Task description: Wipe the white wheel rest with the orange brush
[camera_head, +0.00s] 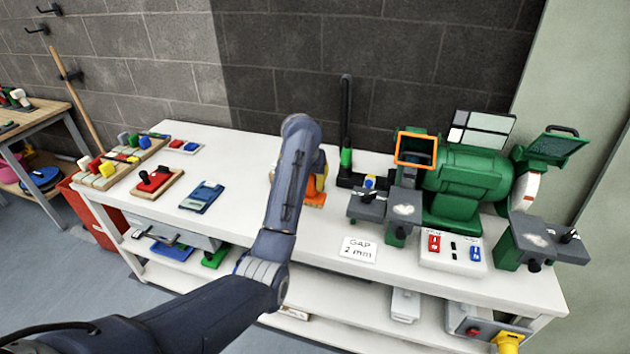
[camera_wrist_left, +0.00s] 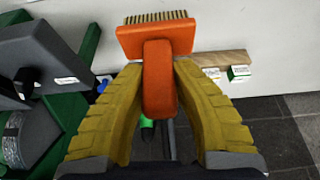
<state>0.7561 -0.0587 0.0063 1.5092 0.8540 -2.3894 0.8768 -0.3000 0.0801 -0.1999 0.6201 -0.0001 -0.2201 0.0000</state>
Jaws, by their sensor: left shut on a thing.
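My left gripper (camera_head: 320,178) is above the bench, left of the green grinder, mostly hidden behind my forearm. In the left wrist view its yellow fingers (camera_wrist_left: 158,75) are shut on the handle of the orange brush (camera_wrist_left: 155,42), whose bristles point toward the top of the picture. The brush (camera_head: 315,199) also shows in the head view, apart from the grinder. The white wheel (camera_head: 526,192) is at the grinder's right end. Its grey rest (camera_head: 535,238) stands below and in front of it, with a pale dusty patch on top. My right gripper is not seen.
The green grinder (camera_head: 468,175) and its other grey rest (camera_head: 403,207), also dusty, stand between my gripper and the white wheel. A switch box (camera_head: 450,251) and a GAP 2 mm card (camera_head: 358,249) lie in front. A black upright post (camera_head: 346,115) stands behind.

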